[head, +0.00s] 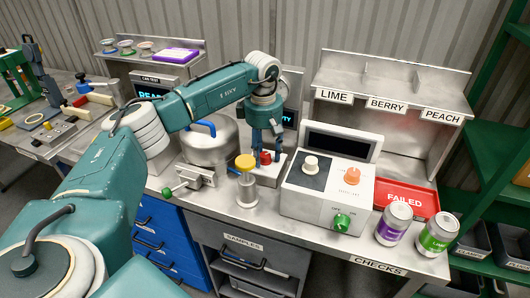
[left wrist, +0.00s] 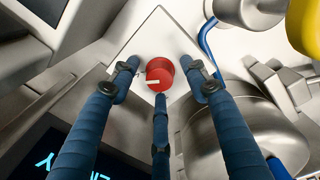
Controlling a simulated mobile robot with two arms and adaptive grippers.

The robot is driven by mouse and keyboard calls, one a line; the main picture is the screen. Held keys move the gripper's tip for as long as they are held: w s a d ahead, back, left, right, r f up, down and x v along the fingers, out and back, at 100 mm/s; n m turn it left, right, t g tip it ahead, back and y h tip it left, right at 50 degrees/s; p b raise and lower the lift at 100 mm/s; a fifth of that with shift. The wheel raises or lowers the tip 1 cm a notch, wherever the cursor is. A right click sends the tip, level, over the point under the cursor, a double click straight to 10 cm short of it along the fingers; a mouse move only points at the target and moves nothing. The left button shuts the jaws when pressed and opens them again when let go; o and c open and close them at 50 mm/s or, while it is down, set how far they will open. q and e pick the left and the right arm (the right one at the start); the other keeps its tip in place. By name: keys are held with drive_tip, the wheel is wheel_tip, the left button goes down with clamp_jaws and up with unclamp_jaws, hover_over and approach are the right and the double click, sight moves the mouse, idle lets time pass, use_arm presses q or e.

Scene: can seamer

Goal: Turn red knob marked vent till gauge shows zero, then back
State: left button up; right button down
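The red knob (head: 265,158) sits on a small light metal block on the bench. In the left wrist view the red knob (left wrist: 160,74) has a white pointer line on its face, aimed toward the left of the picture. My left gripper (head: 266,148) is directly over the knob, pointing down. In the left wrist view its three blue fingers (left wrist: 160,80) stand spread around the knob, with gaps visible at the two upper ones; contact at the lower one is unclear. I see no vent label and no gauge dial; my arm covers part of this area. My right gripper is not in view.
A yellow-topped post (head: 245,163) stands close left of the knob. A metal pot (head: 208,146) with a blue handle is behind it. A test box (head: 325,190) with a green knob is to the right. Two cans (head: 394,222) stand before the red FAILED tray (head: 424,201).

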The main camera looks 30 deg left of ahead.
sight(264, 155)
use_arm(q)
drive_tip(key=shift+r, duration=0.1)
wheel_tip(264, 155, up, 12)
drive_tip(key=shift+s, duration=0.25)
idle(0.6)
